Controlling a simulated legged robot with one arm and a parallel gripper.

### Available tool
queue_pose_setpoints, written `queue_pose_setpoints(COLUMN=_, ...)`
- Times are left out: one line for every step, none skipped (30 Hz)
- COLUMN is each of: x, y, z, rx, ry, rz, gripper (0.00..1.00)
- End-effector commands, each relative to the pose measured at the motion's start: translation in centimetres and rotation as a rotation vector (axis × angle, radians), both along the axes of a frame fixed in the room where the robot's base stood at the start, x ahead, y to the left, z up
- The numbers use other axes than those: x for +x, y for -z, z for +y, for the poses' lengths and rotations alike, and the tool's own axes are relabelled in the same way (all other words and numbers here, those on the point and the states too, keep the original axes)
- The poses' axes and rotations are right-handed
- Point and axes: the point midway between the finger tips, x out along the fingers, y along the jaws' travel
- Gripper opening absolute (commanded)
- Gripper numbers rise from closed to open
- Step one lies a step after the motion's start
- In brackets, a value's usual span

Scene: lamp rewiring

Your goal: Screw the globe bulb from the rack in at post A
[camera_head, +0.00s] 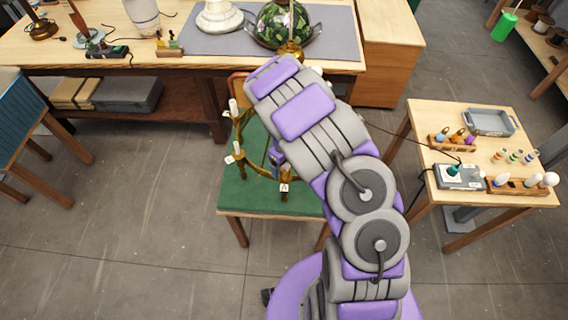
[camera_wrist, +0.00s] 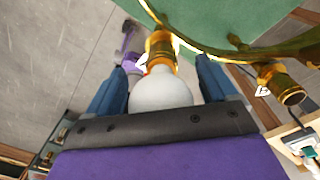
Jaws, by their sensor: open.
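In the wrist view a white globe bulb (camera_wrist: 160,92) sits between the two blue fingers of my gripper (camera_wrist: 160,70), which are spread apart. Its narrow end meets a brass socket (camera_wrist: 160,46) on the curved brass lamp frame (camera_wrist: 220,52). How deep it sits in the socket cannot be told. A white tag shows beside this socket, its letter unreadable. In the head view the brass lamp frame (camera_head: 262,174) stands on a green-topped table (camera_head: 245,200), with candle-like posts and white tags. My arm covers part of it and hides my gripper and the bulb.
A side table (camera_head: 425,125) at right carries a wooden rack (camera_head: 520,187) with several bulbs, a grey tray (camera_head: 488,122) and a grey box with a green part (camera_head: 460,177). A workbench (camera_head: 330,66) with lamps stands at the back. Another brass socket (camera_wrist: 272,75) is at right in the wrist view.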

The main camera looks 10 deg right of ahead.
Motion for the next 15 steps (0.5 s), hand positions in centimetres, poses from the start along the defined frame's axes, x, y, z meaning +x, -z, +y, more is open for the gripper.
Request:
queue_pose_setpoints(x=0.0, y=-0.1, z=0.0, rx=0.000, ry=0.000, rz=0.000, gripper=0.86)
queue_pose_setpoints(x=0.0, y=-0.1, z=0.0, rx=0.000, ry=0.000, rz=0.000, gripper=0.86)
queue_pose_setpoints(x=0.1, y=-0.3, z=0.0, rx=0.000, ry=0.000, rz=-0.001, gripper=0.86)
queue_pose_setpoints(x=0.1, y=-0.5, z=0.0, rx=-0.001, ry=0.000, rz=-0.002, gripper=0.86)
queue_pose_setpoints(x=0.1, y=-0.8, z=0.0, rx=-0.001, ry=0.000, rz=-0.003, gripper=0.86)
queue_pose_setpoints(x=0.2, y=-1.3, z=0.0, rx=-0.001, ry=-0.001, rz=-0.004, gripper=0.86)
queue_pose_setpoints(x=0.2, y=-1.7, z=-0.1, rx=-0.001, ry=-0.001, rz=-0.006, gripper=0.86)
queue_pose_setpoints(x=0.2, y=-2.2, z=-0.1, rx=-0.002, ry=-0.001, rz=-0.006, gripper=0.86)
queue_pose_setpoints(x=0.3, y=-2.9, z=-0.1, rx=-0.001, ry=-0.001, rz=-0.006, gripper=0.86)
queue_pose_setpoints(x=0.2, y=-3.4, z=0.0, rx=-0.002, ry=-0.001, rz=-0.005, gripper=0.86)
queue_pose_setpoints(x=0.3, y=-4.0, z=0.0, rx=-0.001, ry=-0.001, rz=-0.004, gripper=0.86)
queue_pose_setpoints(x=0.3, y=-4.7, z=-0.1, rx=-0.002, ry=-0.001, rz=-0.005, gripper=0.86)
queue_pose_setpoints(x=0.4, y=-5.4, z=-0.1, rx=-0.002, ry=-0.001, rz=-0.006, gripper=0.86)
queue_pose_setpoints(x=0.4, y=-6.0, z=-0.1, rx=-0.002, ry=0.000, rz=-0.006, gripper=0.86)
queue_pose_setpoints(x=0.5, y=-6.9, z=-0.1, rx=-0.002, ry=0.000, rz=-0.006, gripper=0.86)
